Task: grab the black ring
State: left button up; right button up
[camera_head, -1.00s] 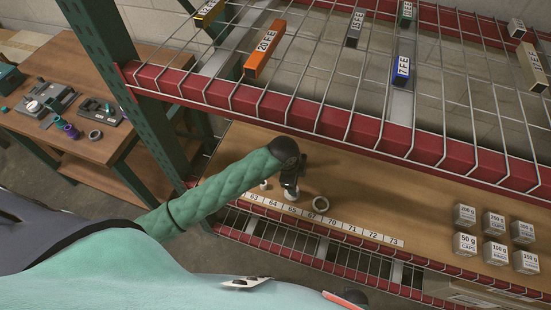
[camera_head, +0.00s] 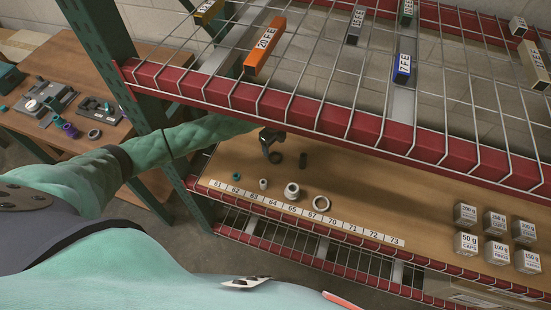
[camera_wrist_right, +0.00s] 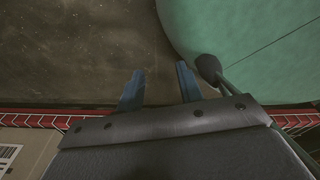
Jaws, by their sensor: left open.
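A small black ring (camera_head: 275,158) lies on the wooden shelf in the head view, towards the back of the clear strip. My left gripper (camera_head: 268,153) is open, just to the left of the ring and close above it; I cannot tell whether they touch. In the right wrist view, the two blue fingers of my right gripper (camera_wrist_right: 160,85) stand apart with nothing between them, over the dark floor. The ring is not in that view.
A dark upright cylinder (camera_head: 303,160) stands right of the ring. A white fitting (camera_head: 292,191), a pale ring (camera_head: 321,204) and smaller parts stand by the number strip (camera_head: 330,227). The red-edged wire shelf (camera_head: 340,125) hangs above. Labelled cubes (camera_head: 467,244) stand at right.

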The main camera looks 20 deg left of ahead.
aim_at(276, 159)
pick_arm(q)
jog(key=shift+f+b, duration=0.6)
jog(key=shift+f, duration=0.45)
jog(key=f+b, duration=0.3)
jog(key=shift+w+d, duration=0.15)
jog(key=shift+d, duration=0.1)
jog(key=shift+f+b, duration=0.7)
jog(key=shift+b, duration=0.05)
jog(key=shift+f, duration=0.25)
pick_arm(e)
jog(key=w+a+r, duration=0.2)
jog(key=w, duration=0.4)
jog(key=w+a+r, duration=0.1)
jog(key=w+r, duration=0.1)
jog(key=w, duration=0.5)
jog(key=shift+w+a+r+t, duration=0.15)
jog(key=shift+w+a+t, duration=0.05)
jog(key=shift+a+t, duration=0.2)
pick_arm(q)
jog(key=c, duration=1)
pick_arm(e)
jog(key=shift+d, duration=0.15)
